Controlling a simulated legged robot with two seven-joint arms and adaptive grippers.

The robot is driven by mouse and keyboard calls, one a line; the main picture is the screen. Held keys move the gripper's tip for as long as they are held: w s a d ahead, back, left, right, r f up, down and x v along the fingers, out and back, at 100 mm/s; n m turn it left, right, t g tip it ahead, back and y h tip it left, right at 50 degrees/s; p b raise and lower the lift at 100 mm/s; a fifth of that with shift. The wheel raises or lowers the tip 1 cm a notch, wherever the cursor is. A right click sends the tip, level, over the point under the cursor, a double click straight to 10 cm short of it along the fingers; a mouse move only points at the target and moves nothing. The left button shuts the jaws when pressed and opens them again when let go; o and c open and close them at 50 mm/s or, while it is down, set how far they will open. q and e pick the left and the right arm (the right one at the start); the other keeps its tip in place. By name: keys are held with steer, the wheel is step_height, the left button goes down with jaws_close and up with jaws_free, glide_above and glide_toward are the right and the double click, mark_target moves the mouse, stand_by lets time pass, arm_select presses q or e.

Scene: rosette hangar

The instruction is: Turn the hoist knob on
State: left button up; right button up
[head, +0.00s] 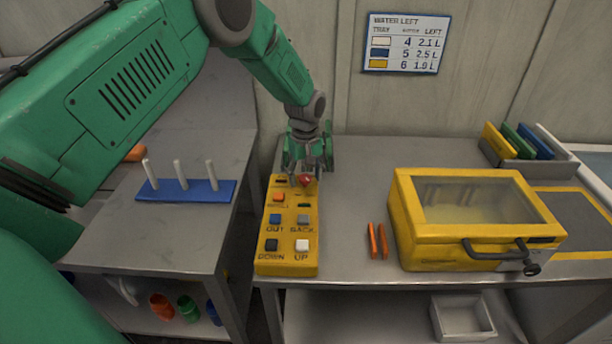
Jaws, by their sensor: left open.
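The yellow hoist control box (291,258) lies on the grey bench, with several coloured buttons and labels such as OUT, BACK, DOWN and UP. A small red knob (306,181) shows near the far end of the box. My left gripper (303,178) is open and points down at the far end of the box, with its fingers at the red knob. I cannot tell whether the fingers touch the knob. The knob is partly hidden by the gripper, and its setting cannot be read. My right gripper is not in view.
A yellow case with a clear lid (470,215) stands right of the box, with two orange sticks (377,241) between them. A blue peg base (186,190) is on the left table. A gap separates the two tables. A sign (406,43) hangs behind.

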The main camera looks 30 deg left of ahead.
arm_select(q)
steer(key=shift+s, duration=0.1)
steer(key=c, duration=1.2)
steer(key=shift+o, duration=0.2)
steer(key=shift+m, duration=0.4)
steer(key=m, duration=0.5)
steer(key=shift+m, duration=0.4)
steer(key=m, duration=0.5)
steer(key=shift+r, duration=0.1)
steer(key=shift+m, duration=0.3)
steer(key=o, duration=1.2)
steer(key=shift+c, duration=0.2)
